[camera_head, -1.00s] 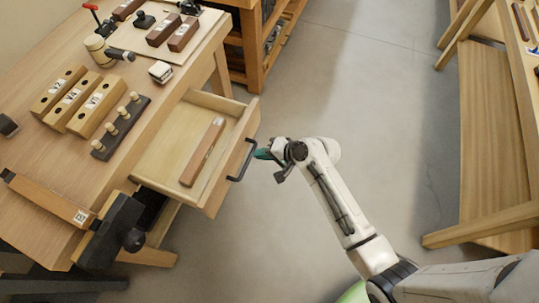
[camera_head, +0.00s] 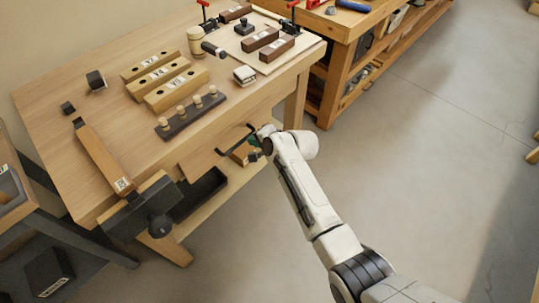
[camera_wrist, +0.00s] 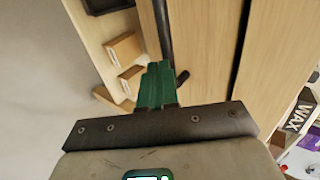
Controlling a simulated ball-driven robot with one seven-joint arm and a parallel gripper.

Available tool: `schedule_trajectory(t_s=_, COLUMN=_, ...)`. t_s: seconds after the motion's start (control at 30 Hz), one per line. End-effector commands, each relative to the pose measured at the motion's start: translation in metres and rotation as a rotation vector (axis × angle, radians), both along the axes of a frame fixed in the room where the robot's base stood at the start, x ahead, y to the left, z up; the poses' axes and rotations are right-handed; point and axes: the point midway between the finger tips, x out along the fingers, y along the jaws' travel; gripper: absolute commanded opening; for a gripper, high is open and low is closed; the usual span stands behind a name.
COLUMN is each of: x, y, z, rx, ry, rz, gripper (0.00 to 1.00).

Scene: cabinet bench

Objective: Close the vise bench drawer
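The vise bench (camera_head: 100,100) is the wooden bench on the left in the head view, with a dark vise (camera_head: 150,205) on its near front corner. Its drawer's front (camera_head: 205,160) now sits in close to the bench front, and the drawer's inside is hidden. The wrist view shows wooden front panels (camera_wrist: 205,50) and the dark handle bar (camera_wrist: 162,30). My gripper (camera_head: 256,147) is at the handle. Its green fingers (camera_wrist: 158,85) are together, with their tips by the handle bar. I cannot tell whether a thin gap remains at the drawer.
Wooden blocks (camera_head: 175,90) and a dark peg rack (camera_head: 190,115) stand on the benchtop. A lower shelf holds a dark tray (camera_head: 200,195) and small boxes (camera_wrist: 124,48). Another bench (camera_head: 340,25) stands behind. The floor to the right is clear.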

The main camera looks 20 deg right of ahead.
Motion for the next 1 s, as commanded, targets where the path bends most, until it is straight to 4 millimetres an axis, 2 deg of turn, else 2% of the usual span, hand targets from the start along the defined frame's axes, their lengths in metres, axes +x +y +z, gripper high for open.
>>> schedule_trajectory(t_s=0.1, x=0.013, y=0.007, z=-0.003, rx=0.000, ry=0.000, rz=0.000, gripper=0.00)
schedule_trajectory(t_s=0.3, x=0.022, y=0.012, z=-0.001, rx=0.000, ry=0.001, rz=-0.001, gripper=0.00)
schedule_trajectory(t_s=0.8, x=0.025, y=0.015, z=0.002, rx=0.001, ry=-0.006, rz=-0.001, gripper=0.00)
schedule_trajectory(t_s=1.0, x=0.019, y=0.010, z=-0.001, rx=0.002, ry=-0.003, rz=0.000, gripper=0.00)
